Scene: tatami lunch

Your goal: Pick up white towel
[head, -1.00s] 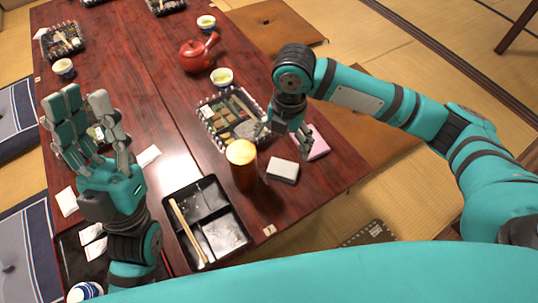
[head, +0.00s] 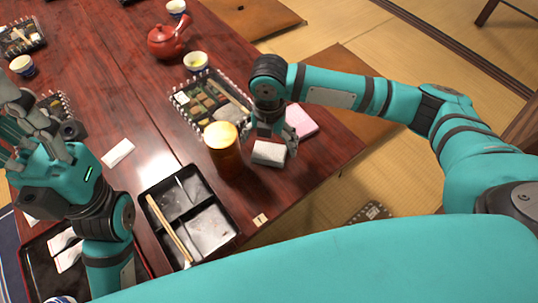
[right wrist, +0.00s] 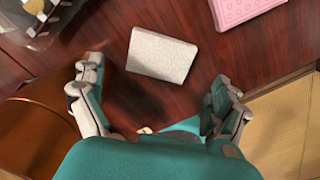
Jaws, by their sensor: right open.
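The white towel (head: 268,154) is a small folded block lying flat on the dark wooden table, right of the brown cup. In the right wrist view, the white towel (right wrist: 161,55) lies just beyond and between my open fingertips, untouched. My right gripper (head: 272,136) is open and empty, just above the towel's far edge in the head view; it also shows in the right wrist view (right wrist: 156,78). My left gripper (head: 25,125) is raised over the left side of the table, fingers spread, holding nothing visible.
A pink folded cloth (head: 303,120) lies close behind the towel. The tall brown cup (head: 223,155) stands close on its left. A black divided tray (head: 233,222) with chopsticks and a patterned food box (head: 179,108) are nearby. The table's right edge is close.

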